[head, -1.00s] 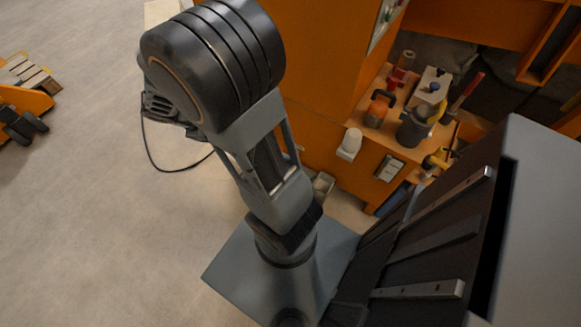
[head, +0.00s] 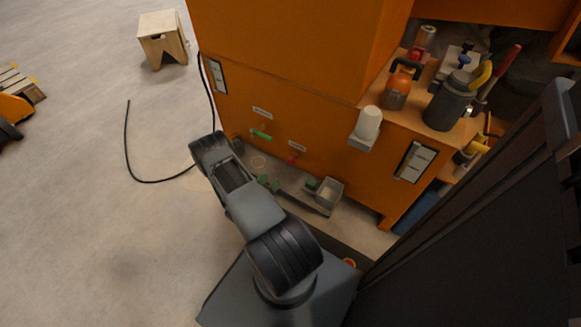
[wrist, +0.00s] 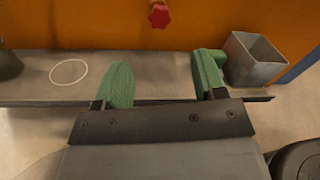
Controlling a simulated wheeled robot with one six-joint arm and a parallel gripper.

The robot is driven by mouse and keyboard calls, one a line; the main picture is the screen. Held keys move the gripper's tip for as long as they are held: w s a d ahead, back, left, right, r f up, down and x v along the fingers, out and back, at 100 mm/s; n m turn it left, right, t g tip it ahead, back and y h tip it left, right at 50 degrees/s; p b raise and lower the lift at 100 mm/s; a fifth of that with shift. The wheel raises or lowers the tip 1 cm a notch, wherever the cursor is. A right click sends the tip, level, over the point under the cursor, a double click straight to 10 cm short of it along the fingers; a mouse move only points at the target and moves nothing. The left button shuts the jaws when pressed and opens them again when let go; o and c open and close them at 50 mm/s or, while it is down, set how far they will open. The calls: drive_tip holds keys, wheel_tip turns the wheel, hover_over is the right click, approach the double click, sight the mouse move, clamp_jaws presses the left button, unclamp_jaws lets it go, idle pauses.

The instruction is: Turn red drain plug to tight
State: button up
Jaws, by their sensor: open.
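The red drain plug (head: 292,160) is a small red knob low on the front of the orange cabinet, below a small label. In the wrist view the red knob (wrist: 159,15) is at the top edge, about midway between the fingers and beyond them. My gripper (wrist: 164,79) is open, its two green-padded fingers wide apart with nothing between them. It is over the grey ledge, apart from the plug. The plug's label is too small to read.
A green handle (head: 261,135) is on the cabinet left of the plug. The grey ledge (wrist: 160,62) runs below, with a white ring (wrist: 69,72) and an open grey bin (wrist: 252,60) close to the right finger. Tools stand on the shelf at the right.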

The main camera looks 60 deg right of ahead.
sight(290, 162)
drive_tip(key=d+b, duration=0.1)
drive_tip(key=d, duration=0.3)
drive_tip(key=s+d+b, duration=0.1)
drive_tip(key=d+b, duration=0.1)
drive_tip(key=d, duration=0.3)
drive_tip(key=d+b, duration=0.1)
drive_tip(key=d, duration=0.3)
drive_tip(key=shift+s+d+f, duration=0.25)
drive_tip(key=shift+d+f, duration=0.05)
drive_tip(key=shift+f, duration=0.05)
drive_tip(key=c, duration=0.9)
